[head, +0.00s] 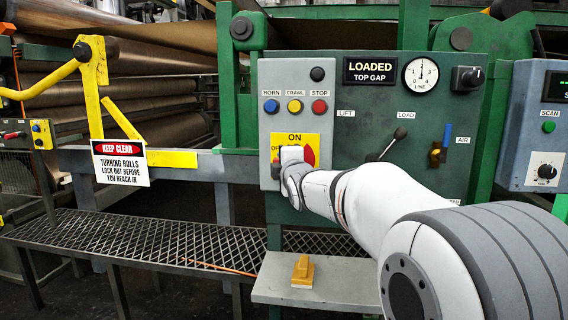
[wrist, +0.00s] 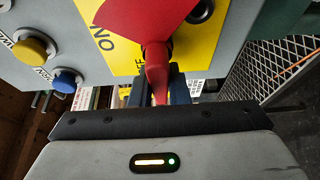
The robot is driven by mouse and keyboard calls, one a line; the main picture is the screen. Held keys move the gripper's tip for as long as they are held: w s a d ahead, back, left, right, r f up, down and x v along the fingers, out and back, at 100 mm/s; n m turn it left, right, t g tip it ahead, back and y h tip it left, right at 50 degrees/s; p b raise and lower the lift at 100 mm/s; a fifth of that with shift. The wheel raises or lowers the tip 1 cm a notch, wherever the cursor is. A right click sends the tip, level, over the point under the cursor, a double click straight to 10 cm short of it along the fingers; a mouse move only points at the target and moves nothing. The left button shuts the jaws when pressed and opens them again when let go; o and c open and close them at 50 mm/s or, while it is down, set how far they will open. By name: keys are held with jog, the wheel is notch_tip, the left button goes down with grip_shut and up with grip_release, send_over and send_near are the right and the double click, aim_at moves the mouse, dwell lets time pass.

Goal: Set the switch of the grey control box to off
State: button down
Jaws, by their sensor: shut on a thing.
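The grey control box (head: 268,122) stands left of the green panel in the head view. Its switch has a yellow plate (head: 296,138) marked ON at the top and OFF at the left. The red switch handle (wrist: 158,68) shows in the wrist view; its narrow end points towards the OFF lettering. In the head view only a red part of the switch (head: 310,157) shows beside my gripper (head: 277,168), which hides the rest. My gripper (wrist: 159,88) is shut on the narrow end of the handle, with a dark finger on each side.
Horn, crawl and stop buttons (head: 295,106) sit above the switch. A lever (head: 393,144) and a blue-handled valve (head: 441,147) are on the green panel (head: 360,130) at the right. A yellow block (head: 303,272) lies on the grey shelf (head: 335,288) below.

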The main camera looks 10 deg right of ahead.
jog(key=shift+f, duration=0.1)
jog(key=c, duration=1.4)
grip_release()
jog(key=s, duration=0.7)
jog(key=shift+s+d, duration=0.3)
jog(key=shift+s, duration=0.05)
